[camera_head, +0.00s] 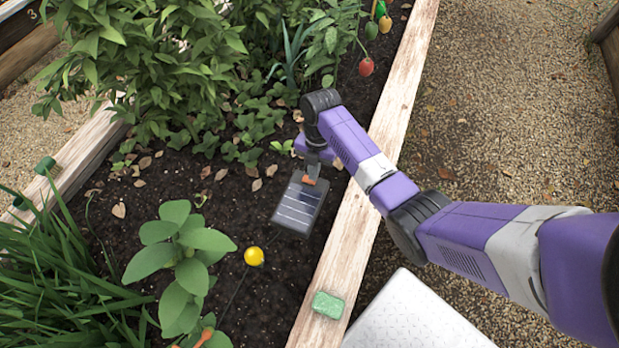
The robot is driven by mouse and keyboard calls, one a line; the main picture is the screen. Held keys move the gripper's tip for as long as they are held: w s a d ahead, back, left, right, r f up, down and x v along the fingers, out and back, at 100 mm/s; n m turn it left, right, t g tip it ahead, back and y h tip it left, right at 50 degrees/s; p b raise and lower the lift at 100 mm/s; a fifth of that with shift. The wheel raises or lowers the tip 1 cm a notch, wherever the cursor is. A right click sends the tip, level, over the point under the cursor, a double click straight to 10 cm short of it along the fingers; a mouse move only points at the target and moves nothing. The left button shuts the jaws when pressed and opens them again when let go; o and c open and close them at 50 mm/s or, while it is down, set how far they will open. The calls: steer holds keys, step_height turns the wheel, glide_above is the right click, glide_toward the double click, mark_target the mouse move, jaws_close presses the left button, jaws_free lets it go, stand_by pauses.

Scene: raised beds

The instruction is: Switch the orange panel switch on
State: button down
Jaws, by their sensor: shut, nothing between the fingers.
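A small dark solar panel (298,208) stands on the soil of the raised bed, near its right-hand board. The orange switch (308,181) shows as a small orange piece at the panel's top edge. My gripper (313,170) is shut and empty, pointing down right at the switch. I cannot tell whether the fingertips touch the switch or are just above or behind it. The switch is partly hidden by the gripper, and I cannot make out which way it is set.
A yellow ball-shaped thing (254,256) is left of the panel, near a broad-leaved plant (181,262). A green sponge-like block (328,304) lies on the wooden bed edge (347,243). Dense plants fill the back. Gravel at right is clear.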

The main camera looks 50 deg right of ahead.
steer(key=shift+f+b, duration=0.55)
steer(key=shift+f, duration=0.3)
stand_by(0.4)
steer(key=shift+r, duration=0.15)
step_height(320, 180, up, 7)
steer(key=p, duration=0.7)
stand_by(0.7)
